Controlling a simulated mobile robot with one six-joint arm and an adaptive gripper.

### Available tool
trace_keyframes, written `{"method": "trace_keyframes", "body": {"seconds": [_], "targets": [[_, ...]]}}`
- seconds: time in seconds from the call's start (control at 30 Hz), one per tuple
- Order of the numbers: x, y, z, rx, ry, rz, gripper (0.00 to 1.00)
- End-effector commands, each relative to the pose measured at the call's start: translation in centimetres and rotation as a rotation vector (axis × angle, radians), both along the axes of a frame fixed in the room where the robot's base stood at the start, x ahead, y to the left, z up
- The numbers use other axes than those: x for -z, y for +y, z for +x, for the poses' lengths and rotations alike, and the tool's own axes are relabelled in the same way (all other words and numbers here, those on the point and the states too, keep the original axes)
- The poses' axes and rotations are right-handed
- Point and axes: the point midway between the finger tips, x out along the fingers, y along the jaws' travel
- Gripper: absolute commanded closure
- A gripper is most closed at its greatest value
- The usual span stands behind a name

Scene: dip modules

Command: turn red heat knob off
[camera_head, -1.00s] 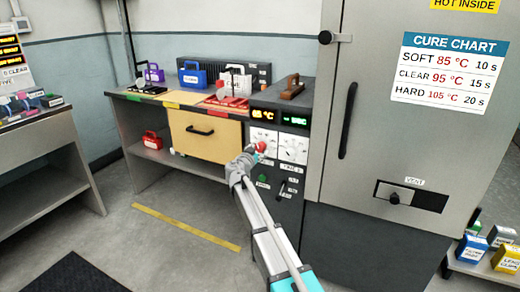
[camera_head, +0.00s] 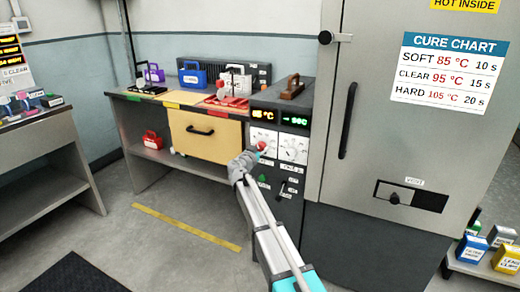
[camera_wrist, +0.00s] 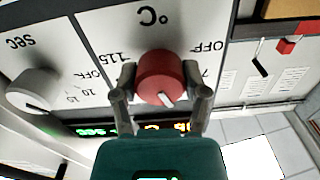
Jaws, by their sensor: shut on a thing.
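The red heat knob (camera_wrist: 160,76) sits on the white dial panel (camera_wrist: 115,30) marked in °C. Its white pointer mark faces the bottom of the wrist view, away from the OFF label at the upper right. My gripper (camera_wrist: 160,98) has a finger on each side of the knob and is shut on it. In the head view the red knob (camera_head: 262,145) shows just beyond my gripper (camera_head: 254,156), on the left dial of the control unit. The orange display (camera_head: 263,115) above it appears to read 85 °C.
A grey knob (camera_wrist: 35,90) marked sec is beside the red one. A green button (camera_head: 263,178) and a lever (camera_head: 282,188) lie below. The tall grey oven door (camera_head: 385,120) stands close at right. Bench with drawer (camera_head: 205,137) is at left.

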Motion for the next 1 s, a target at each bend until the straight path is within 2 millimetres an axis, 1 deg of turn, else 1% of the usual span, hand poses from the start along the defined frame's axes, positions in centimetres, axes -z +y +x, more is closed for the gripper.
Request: {"method": "trace_keyframes", "body": {"seconds": [0.27,0.47,0.67,1.0], "targets": [[-0.01,0.00,0.05,0.000,0.006,-0.014,0.90],[-0.01,-0.01,0.07,0.000,0.032,-0.067,0.90],[-0.02,-0.03,0.08,0.000,0.081,-0.172,0.90],[-0.04,-0.06,0.07,0.000,0.211,-0.442,0.90]]}}
